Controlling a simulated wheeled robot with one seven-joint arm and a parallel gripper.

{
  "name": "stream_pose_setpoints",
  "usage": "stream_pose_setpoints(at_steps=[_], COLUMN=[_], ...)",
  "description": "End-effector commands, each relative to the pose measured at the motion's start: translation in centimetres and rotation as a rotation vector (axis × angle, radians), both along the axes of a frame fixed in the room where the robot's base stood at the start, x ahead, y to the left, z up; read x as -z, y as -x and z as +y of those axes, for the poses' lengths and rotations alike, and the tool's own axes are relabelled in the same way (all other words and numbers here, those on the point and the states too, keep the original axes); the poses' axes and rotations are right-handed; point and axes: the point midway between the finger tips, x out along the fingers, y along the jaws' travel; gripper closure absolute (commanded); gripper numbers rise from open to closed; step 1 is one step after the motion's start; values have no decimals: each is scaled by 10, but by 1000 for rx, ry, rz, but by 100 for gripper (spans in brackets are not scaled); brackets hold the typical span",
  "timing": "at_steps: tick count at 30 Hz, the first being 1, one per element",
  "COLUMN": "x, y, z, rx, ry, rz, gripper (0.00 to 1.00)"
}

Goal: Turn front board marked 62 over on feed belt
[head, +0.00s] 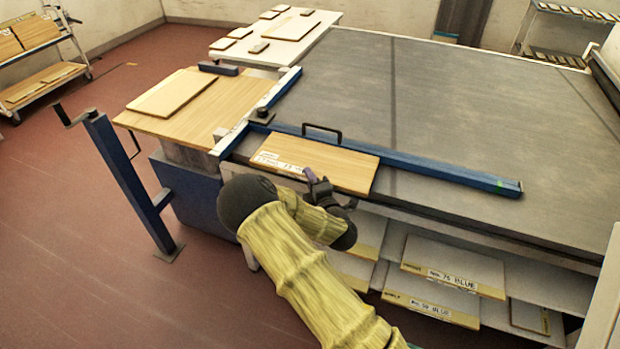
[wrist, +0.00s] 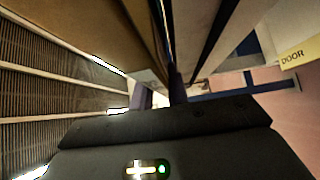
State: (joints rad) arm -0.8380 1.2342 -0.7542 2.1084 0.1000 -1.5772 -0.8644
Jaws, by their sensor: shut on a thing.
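A wooden board (head: 335,166) lies at the front edge of the grey feed belt (head: 450,110), against a blue guide bar (head: 400,162). A white label shows on its front left edge; its writing is too small to read surely. My gripper (head: 320,183) is shut on the board's front edge, near the middle. In the wrist view the fingers (wrist: 160,94) show close up around a narrow edge, and the board's broad face (wrist: 105,28) runs away from them. My arm comes up from below and hides a little of the board's front edge.
A black handle (head: 322,130) rises behind the board. A wooden side table (head: 215,100) with a pale board stands left, beside a blue post with a crank (head: 125,175). Labelled boards (head: 450,265) lie on shelves under the belt. The belt behind the bar is clear.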

Motion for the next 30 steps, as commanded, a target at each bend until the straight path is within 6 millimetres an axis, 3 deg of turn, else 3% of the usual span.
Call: stream_pose_setpoints(at_steps=[26, 27, 30], x=[11, 10, 10], y=[0, 0, 0], z=[0, 0, 0], rx=[0, 1, 1], ry=[0, 0, 0], rz=[-3, -3, -2], gripper=[100, 76, 58])
